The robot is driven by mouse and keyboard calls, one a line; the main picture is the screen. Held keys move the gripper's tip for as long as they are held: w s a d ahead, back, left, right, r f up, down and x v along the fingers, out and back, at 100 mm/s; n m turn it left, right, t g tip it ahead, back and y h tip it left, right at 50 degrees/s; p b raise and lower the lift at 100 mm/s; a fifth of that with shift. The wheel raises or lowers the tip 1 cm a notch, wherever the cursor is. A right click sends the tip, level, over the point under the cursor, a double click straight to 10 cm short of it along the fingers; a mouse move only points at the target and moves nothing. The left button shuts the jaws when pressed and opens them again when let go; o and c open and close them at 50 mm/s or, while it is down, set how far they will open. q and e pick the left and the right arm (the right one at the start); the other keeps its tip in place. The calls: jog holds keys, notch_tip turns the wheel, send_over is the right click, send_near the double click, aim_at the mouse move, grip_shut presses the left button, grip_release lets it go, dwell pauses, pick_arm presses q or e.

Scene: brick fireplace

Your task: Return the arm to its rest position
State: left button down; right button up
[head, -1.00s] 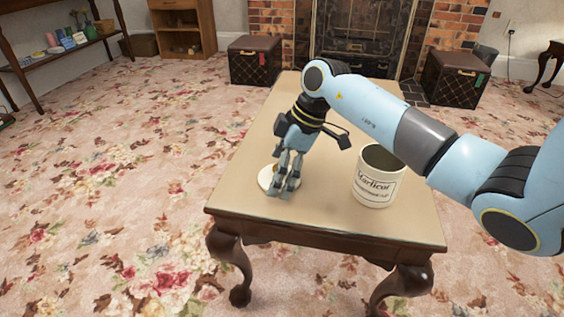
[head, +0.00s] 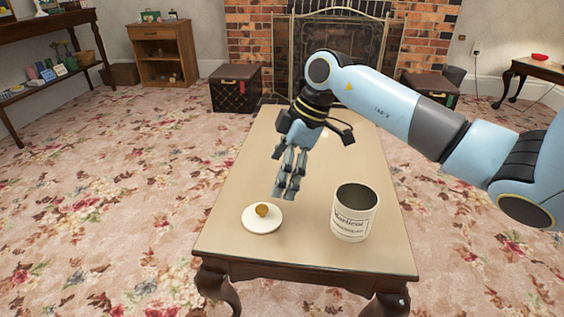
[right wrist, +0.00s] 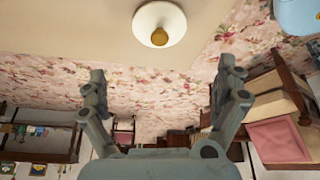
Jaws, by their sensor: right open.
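My right gripper (head: 285,194) is above the table, up and to the right of a white lid (head: 262,222) with a round brown knob (head: 262,210). In the right wrist view its fingers (right wrist: 165,95) are spread with nothing between them. The lid (right wrist: 172,18) lies beyond the fingers there, apart from them. A white canister (head: 353,213) with dark lettering stands upright and open-topped on the table, to the right of the lid. My left gripper is in neither view.
The wooden table (head: 232,247) has free room behind the lid and canister. Dark chests (head: 236,90) stand by the brick fireplace (head: 262,40). A shelf table (head: 45,30) is at the left and a side table (head: 535,68) at the right. Flowered carpet lies around.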

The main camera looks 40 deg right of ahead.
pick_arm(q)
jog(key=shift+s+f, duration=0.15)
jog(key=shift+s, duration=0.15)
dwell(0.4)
